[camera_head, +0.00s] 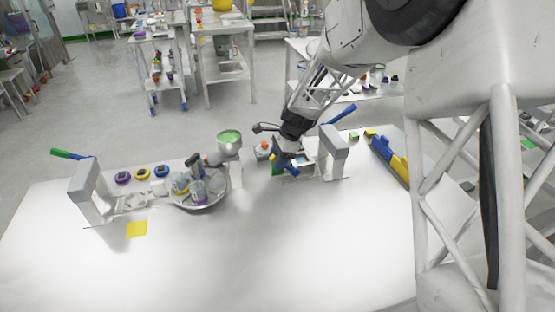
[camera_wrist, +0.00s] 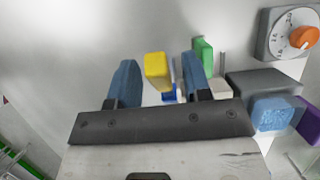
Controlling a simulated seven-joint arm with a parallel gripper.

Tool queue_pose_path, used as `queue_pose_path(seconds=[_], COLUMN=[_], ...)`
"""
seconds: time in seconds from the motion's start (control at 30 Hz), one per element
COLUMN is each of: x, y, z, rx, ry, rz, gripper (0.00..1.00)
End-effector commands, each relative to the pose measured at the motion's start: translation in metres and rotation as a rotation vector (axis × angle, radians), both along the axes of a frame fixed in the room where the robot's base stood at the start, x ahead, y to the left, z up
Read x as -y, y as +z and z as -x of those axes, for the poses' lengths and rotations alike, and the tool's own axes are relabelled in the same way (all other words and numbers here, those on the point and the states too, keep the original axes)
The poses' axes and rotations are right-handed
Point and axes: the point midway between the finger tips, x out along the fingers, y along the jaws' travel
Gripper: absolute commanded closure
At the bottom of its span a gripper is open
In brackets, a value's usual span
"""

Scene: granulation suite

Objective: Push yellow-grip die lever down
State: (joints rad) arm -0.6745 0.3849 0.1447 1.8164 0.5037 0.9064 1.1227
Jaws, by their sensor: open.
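My gripper (camera_head: 286,165) is low at the right-hand press on the white table. In the wrist view its two blue fingers (camera_wrist: 159,60) are spread apart. The yellow grip (camera_wrist: 157,71) shows in the gap between them, with no clear contact on either finger. A small blue piece (camera_wrist: 169,92) shows just below it. A green grip (camera_wrist: 204,52) stands beside the right finger, on its outer side. In the head view the yellow grip (camera_head: 272,159) is a small patch beside my gripper. The lever's lower part is mostly hidden by my gripper.
A dial with an orange knob (camera_wrist: 302,37) and a dark block with a blue piece (camera_wrist: 272,113) are to the right in the wrist view. The grey press (camera_head: 333,150) with a blue lever (camera_head: 341,115) stands close right. A round tray (camera_head: 212,204) is left.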

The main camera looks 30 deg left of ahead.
Motion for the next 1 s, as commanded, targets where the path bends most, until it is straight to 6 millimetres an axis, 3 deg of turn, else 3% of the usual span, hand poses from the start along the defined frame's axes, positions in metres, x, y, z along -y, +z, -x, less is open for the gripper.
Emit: queue_pose_path(seconds=[0.33,0.63,1.0], x=[-0.0006,-0.0005,-0.0018], y=[-0.0019,-0.0019,-0.0044], z=[0.0006,0.0005,0.0028], rx=[0.0,0.0,0.018], ry=[0.0,-0.001,0.001], rz=[0.0,0.0,0.024], gripper=[0.57,1.0,1.0])
